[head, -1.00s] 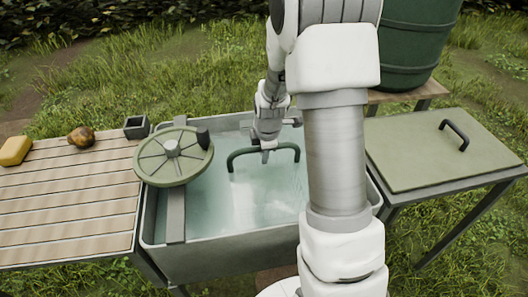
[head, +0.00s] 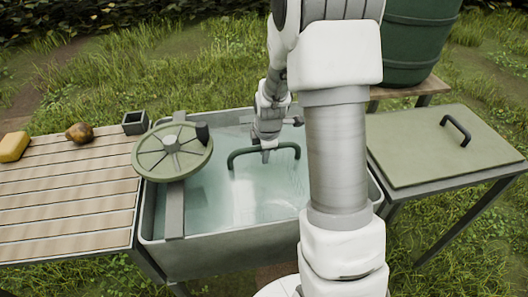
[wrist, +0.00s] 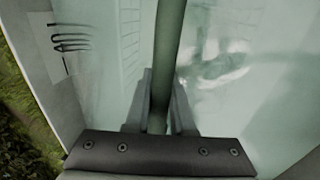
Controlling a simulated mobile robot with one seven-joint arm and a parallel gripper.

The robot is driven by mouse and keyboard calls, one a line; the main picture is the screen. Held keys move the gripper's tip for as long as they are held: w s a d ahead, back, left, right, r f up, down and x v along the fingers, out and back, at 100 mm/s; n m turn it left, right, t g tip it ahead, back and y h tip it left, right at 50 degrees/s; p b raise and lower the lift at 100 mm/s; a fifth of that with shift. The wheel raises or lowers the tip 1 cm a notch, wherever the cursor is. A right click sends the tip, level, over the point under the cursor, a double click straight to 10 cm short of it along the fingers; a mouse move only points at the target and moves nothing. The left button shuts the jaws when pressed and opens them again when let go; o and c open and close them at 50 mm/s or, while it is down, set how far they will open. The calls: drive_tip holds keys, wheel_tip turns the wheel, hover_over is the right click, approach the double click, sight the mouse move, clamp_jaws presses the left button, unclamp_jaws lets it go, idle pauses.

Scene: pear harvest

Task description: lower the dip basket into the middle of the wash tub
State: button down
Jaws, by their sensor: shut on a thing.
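The wash tub (head: 215,262) is a grey rectangular tub full of pale green water, in the middle of the head view. My gripper (head: 266,155) is over the water and shut on the dark green handle (head: 236,157) of the dip basket. In the wrist view the handle (wrist: 168,45) runs as a bar between the two fingers of my gripper (wrist: 160,105). Only the handle shows clearly; the basket's body is under the water, and I cannot tell whether it rests on the bottom. A faint slatted shape shows under the water in the wrist view.
A spoked green wheel (head: 155,160) sits on a bar across the tub's left side. A slatted table (head: 60,200) at left holds a yellow block (head: 13,147), a brown pear (head: 79,132) and a small dark box (head: 135,122). A lidded stand (head: 430,165) and green barrel (head: 415,40) are at right.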

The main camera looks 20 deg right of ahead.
drive_tip(key=shift+s+f+b, duration=0.3)
drive_tip(key=shift+s+f, duration=0.05)
drive_tip(key=shift+s, duration=0.15)
drive_tip(key=c, duration=0.7)
unclamp_jaws()
drive_tip(key=shift+w, duration=0.1)
drive_tip(key=p+v, duration=0.5)
drive_tip(key=v, duration=1.2)
drive_tip(key=s+a+r+m+p, duration=0.3)
drive_tip(key=s+r+m, duration=0.2)
drive_tip(key=r, duration=0.3)
drive_tip(key=s+a+r+m+t+p, duration=0.1)
drive_tip(key=s+a+r+m+p, duration=0.2)
drive_tip(key=s+r, duration=0.4)
drive_tip(key=s+a+r+m+t+p, duration=0.1)
drive_tip(key=s+a+r+m+p, duration=0.2)
drive_tip(key=r, duration=0.6)
drive_tip(key=shift+s+m+y+p, duration=0.15)
drive_tip(key=shift+s+m+p, duration=0.55)
drive_tip(key=shift+m, duration=0.5)
drive_tip(key=shift+s+m+y+p, duration=0.15)
drive_tip(key=shift+s+m+p, duration=0.35)
drive_tip(key=shift+s+m, duration=0.55)
